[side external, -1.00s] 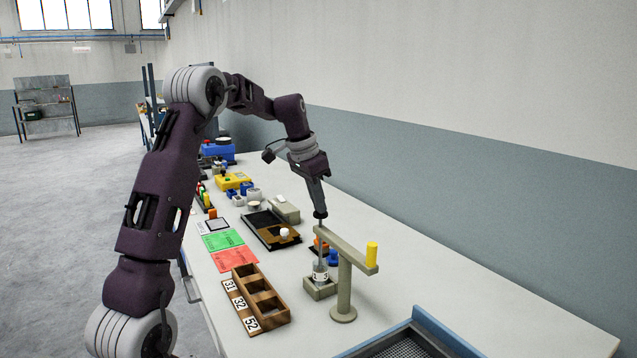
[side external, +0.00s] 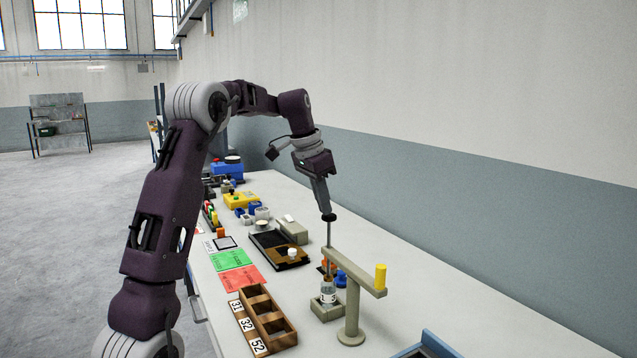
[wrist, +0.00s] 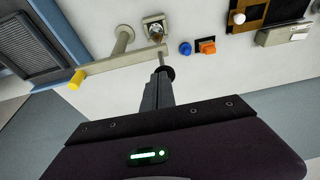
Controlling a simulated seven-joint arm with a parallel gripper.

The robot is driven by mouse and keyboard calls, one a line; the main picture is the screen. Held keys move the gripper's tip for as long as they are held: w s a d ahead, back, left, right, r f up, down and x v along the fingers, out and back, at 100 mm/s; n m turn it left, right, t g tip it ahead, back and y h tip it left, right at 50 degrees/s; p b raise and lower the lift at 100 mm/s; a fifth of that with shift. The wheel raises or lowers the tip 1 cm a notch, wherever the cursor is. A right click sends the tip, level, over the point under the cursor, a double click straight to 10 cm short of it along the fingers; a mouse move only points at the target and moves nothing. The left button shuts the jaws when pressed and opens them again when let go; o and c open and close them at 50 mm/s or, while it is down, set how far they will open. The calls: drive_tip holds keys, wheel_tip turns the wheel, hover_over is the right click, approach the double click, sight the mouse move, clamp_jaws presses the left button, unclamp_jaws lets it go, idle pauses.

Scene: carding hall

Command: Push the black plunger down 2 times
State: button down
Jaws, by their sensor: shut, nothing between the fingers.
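The black plunger (side external: 329,217) is a round knob on top of a thin upright rod. The rod passes through the arm of a beige stand (side external: 353,300), with a long stretch showing above it. A small bottle with a white label (side external: 328,292) stands below in a square grey holder. My gripper (side external: 327,210) is shut and empty, pointing down with its tips at the knob; I cannot tell whether they touch it. In the wrist view the plunger (wrist: 168,73) shows just beyond the fingertips, which cover part of it.
The stand's arm carries a yellow cylinder (side external: 380,276) at its end. A wooden tray (side external: 268,315) with compartments lies left of the holder. Blue (wrist: 185,48) and orange (wrist: 207,47) parts sit nearby. A blue-edged tray (side external: 428,345) lies at the front right.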

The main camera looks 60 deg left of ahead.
drive_tip(key=v, duration=0.6)
idle(0.7)
drive_tip(key=s+d+r, duration=0.1)
drive_tip(key=s+d, duration=0.3)
drive_tip(key=d, duration=0.5)
drive_tip(key=s+d+r, duration=0.1)
drive_tip(key=s+d, duration=0.3)
drive_tip(key=d, duration=0.5)
drive_tip(key=s+d+f+t, duration=0.1)
drive_tip(key=s+d+f, duration=0.4)
drive_tip(key=s, duration=0.3)
drive_tip(key=s+d+f+t, duration=0.1)
drive_tip(key=s+d+f, duration=0.4)
drive_tip(key=s, duration=0.3)
drive_tip(key=shift+s+d, duration=0.3)
drive_tip(key=shift+d, duration=0.1)
